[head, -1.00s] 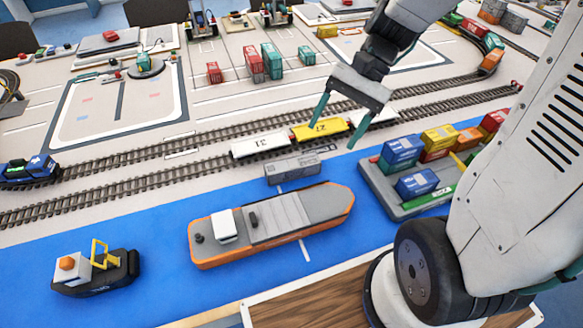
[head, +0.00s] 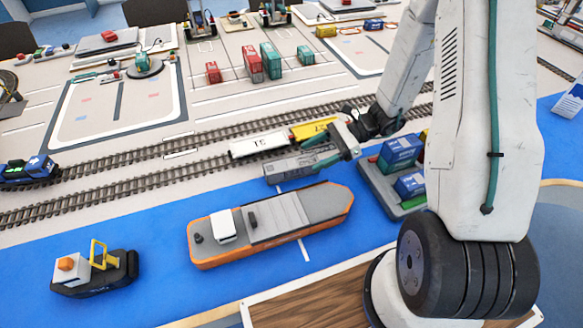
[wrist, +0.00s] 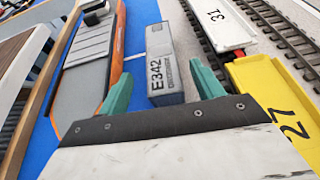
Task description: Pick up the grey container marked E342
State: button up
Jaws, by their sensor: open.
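The grey container (head: 290,167) lies on the edge strip between the blue water area and the rails, just behind the orange-hulled ship (head: 270,224). In the wrist view the container (wrist: 162,50) shows the marking E342 on its near side. My gripper (head: 318,158) is open at the container's right end in the head view. In the wrist view its two green fingertips (wrist: 158,80) stand apart, one on each side of the container's near end. Nothing is between them in a grip, and I cannot tell whether they touch the container.
A white wagon (head: 258,145) and a yellow wagon marked 27 (wrist: 272,95) stand on the track close by. A grey barge with blue containers (head: 402,150) is to the right, partly behind my arm. A small tug (head: 95,272) is at the lower left.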

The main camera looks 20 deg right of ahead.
aim_at(296, 162)
jog(key=x, duration=0.5)
jog(key=shift+a+r, duration=0.1)
jog(key=shift+a, duration=0.15)
jog(key=shift+c, duration=0.3)
jog(key=c, duration=1.1)
jog(key=shift+w+r, duration=0.1)
